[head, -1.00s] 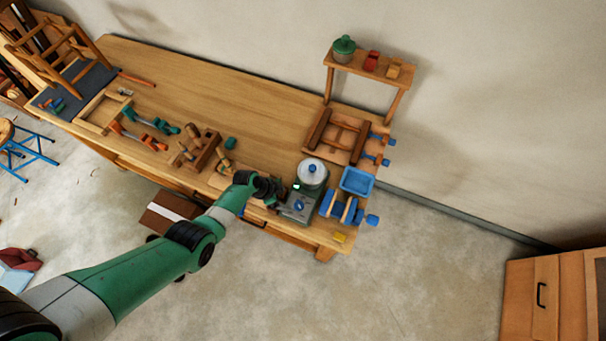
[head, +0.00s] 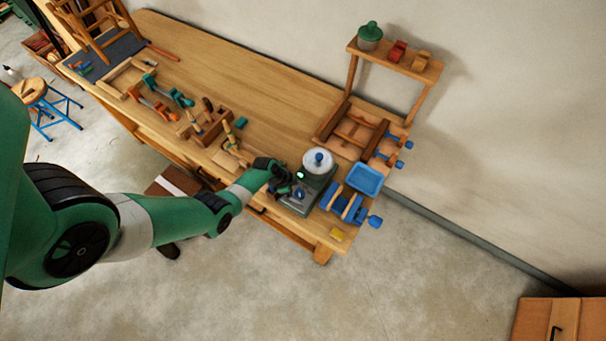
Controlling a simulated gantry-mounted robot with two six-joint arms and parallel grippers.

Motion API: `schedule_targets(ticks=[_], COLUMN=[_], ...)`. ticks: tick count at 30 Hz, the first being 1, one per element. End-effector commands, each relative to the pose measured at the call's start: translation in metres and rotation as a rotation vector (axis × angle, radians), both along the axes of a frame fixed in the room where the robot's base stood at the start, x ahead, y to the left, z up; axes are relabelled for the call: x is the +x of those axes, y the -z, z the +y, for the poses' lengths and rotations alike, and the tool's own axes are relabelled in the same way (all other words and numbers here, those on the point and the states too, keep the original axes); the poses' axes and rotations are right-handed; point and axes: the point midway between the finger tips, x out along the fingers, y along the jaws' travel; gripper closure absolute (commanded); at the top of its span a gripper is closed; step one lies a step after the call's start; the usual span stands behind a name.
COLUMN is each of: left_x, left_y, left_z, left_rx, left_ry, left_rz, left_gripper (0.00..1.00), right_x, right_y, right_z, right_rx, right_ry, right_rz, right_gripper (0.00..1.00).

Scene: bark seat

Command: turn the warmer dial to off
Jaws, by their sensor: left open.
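The warmer (head: 309,190) is a dark green box near the right end of the workbench. A pale pot with a blue-knobbed lid (head: 318,162) sits on top of it. The blue dial (head: 299,194) is on its front panel, and a small green light (head: 300,175) glows at its left side. My left gripper (head: 285,186) is open at the warmer's left side, close to the dial. I cannot tell whether it touches the dial, and the dial's setting is too small to read. My right gripper is not in view.
A blue tray (head: 365,180) and blue-handled clamps (head: 350,205) lie right of the warmer. A yellow block (head: 337,234) lies near the front corner. A wooden tool box (head: 210,125) stands to the left. A small raised shelf (head: 395,60) is at the back.

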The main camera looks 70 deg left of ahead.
Motion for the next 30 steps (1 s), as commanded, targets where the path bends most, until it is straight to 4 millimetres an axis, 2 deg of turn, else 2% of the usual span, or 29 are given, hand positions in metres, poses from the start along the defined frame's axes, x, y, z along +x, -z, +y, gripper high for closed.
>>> schedule_targets(ticks=[9, 11, 23, 24, 30], left_x=[0.0000, 0.0001, 0.0002, 0.0001, 0.0001], left_y=[0.0029, 0.0028, 0.0030, 0.0030, 0.0029], left_z=[0.0007, 0.0007, 0.0006, 0.0005, 0.0002], left_rx=[0.000, 0.000, 0.000, 0.000, 0.001], left_ry=[-0.002, -0.002, -0.002, -0.002, -0.014], left_rz=[0.000, 0.000, 0.000, 0.000, 0.001], left_gripper=[0.15, 0.24, 0.96, 1.00, 1.00], right_x=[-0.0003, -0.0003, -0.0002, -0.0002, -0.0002], right_y=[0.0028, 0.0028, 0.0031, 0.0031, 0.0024], right_z=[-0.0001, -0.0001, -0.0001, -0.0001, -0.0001], right_rx=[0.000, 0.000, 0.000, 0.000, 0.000], right_ry=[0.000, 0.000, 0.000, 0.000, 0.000], right_rz=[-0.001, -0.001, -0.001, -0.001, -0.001], right_gripper=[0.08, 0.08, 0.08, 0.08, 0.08])
